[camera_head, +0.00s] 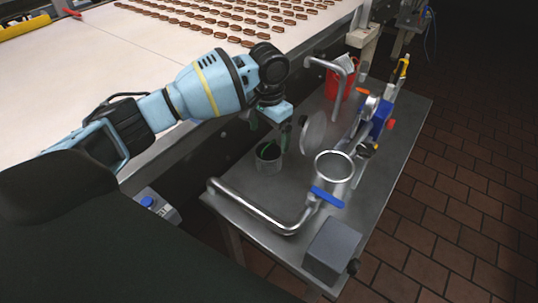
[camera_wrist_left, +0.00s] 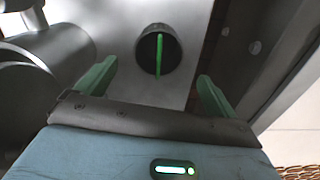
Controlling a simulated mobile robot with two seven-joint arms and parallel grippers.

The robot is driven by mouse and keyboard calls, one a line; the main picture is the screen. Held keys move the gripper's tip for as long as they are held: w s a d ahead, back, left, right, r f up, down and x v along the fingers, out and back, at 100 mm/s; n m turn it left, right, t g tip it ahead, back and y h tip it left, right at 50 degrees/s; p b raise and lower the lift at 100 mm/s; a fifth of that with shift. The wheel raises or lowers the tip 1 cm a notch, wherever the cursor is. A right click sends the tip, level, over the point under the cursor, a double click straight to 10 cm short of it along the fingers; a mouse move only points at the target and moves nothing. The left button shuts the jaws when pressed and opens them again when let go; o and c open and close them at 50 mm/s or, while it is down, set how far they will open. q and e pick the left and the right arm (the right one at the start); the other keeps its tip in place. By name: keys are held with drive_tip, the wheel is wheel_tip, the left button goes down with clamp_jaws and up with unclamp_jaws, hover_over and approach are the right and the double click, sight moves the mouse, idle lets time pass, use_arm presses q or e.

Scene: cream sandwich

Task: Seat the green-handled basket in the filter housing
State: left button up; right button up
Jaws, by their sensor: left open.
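The basket (camera_head: 268,163) is a small dark cylinder with a green handle across its open top, standing upright on the steel table. It also shows in the left wrist view (camera_wrist_left: 146,60), with its green bar running across the mouth. The filter housing (camera_head: 335,166) is an open metal ring on steel pipework, right of the basket. A round lid (camera_head: 313,132) stands tilted up beside it. My left gripper (camera_head: 271,132) is open and empty, above the basket. In the left wrist view, the basket lies ahead, between the two green fingers (camera_wrist_left: 157,72). My right gripper is not in view.
A blue-handled valve (camera_head: 327,196) and bent pipe lie in front of the housing. A grey box (camera_head: 332,248) sits at the near corner. A red container (camera_head: 340,84) and a blue device (camera_head: 379,117) stand behind. The conveyor (camera_head: 90,65) runs along the left.

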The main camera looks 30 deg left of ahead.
sight(270, 150)
use_arm(q)
wheel_tip(270, 150, down, 2)
drive_tip(key=shift+s+f, duration=0.1)
drive_tip(key=shift+f, duration=0.1)
drive_tip(key=shift+d+f, duration=0.15)
drive_tip(key=shift+f, duration=2.05)
drive_tip(key=shift+f+b, duration=0.3)
drive_tip(key=shift+f, duration=0.2)
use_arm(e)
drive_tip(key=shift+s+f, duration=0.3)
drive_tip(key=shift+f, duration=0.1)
use_arm(q)
drive_tip(key=shift+c, duration=0.4)
drive_tip(key=shift+c, duration=1.3)
drive_tip(key=c, duration=0.8)
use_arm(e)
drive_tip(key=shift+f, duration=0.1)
use_arm(q)
drive_tip(key=shift+r, duration=0.1)
wheel_tip(270, 150, up, 18)
drive_tip(key=shift+f+p, duration=0.1)
drive_tip(key=shift+p, duration=0.8)
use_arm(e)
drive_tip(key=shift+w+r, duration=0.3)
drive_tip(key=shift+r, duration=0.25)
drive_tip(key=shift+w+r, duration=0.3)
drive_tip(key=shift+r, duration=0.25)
